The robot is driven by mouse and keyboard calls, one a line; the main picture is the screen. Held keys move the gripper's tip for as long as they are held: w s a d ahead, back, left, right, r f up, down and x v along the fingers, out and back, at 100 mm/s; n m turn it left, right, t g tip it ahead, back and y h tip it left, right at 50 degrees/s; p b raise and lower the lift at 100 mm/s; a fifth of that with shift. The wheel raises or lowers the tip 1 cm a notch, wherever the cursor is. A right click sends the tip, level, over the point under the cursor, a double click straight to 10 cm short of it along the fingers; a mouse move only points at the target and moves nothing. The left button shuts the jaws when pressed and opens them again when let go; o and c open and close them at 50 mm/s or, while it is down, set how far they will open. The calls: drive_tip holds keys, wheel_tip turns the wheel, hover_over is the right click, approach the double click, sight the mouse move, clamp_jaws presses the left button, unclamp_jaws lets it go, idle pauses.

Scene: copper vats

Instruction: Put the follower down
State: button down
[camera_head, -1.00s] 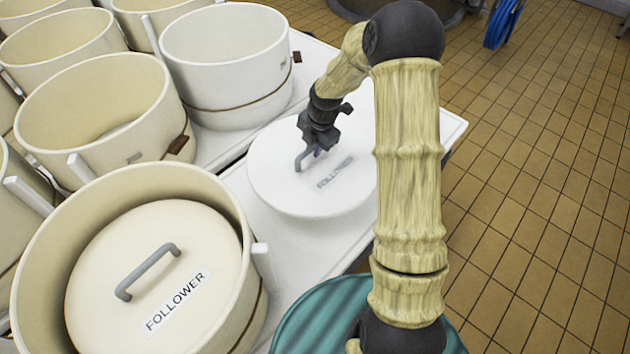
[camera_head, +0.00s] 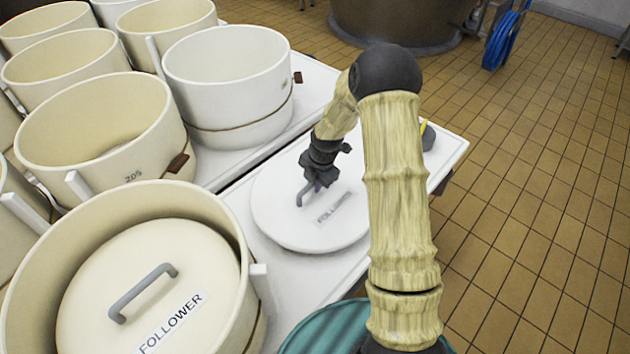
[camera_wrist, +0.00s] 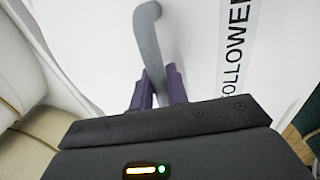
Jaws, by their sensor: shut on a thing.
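The follower (camera_head: 285,215) is a white round disc with a grey bar handle and a "FOLLOWER" label. It is at the white table in the middle of the head view, and it fills much of the wrist view (camera_wrist: 195,60). It looks level and low over the tabletop; I cannot tell whether it touches. My gripper (camera_head: 308,190) is above it, shut on its grey handle. In the wrist view the purple fingers (camera_wrist: 157,88) close around the handle's lower end. My arm hides the disc's right edge.
A cream mould (camera_head: 225,215) at front left holds another labelled follower (camera_head: 150,280). A white mould (camera_head: 232,90) and several cream moulds stand behind. A dark, partly yellow object (camera_head: 428,135) lies at the table's right edge. A teal round top (camera_head: 320,330) is below my arm.

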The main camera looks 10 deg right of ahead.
sight(320, 196)
drive_tip(key=shift+f, duration=1.45)
drive_tip(key=c, duration=1.4)
unclamp_jaws()
drive_tip(key=shift+f, duration=0.15)
drive_tip(key=shift+o, duration=0.2)
wheel_tip(320, 196, up, 12)
drive_tip(key=s+d+p, duration=0.1)
drive_tip(key=s, duration=0.1)
drive_tip(key=shift+p, duration=0.4)
drive_tip(key=shift+d, duration=0.1)
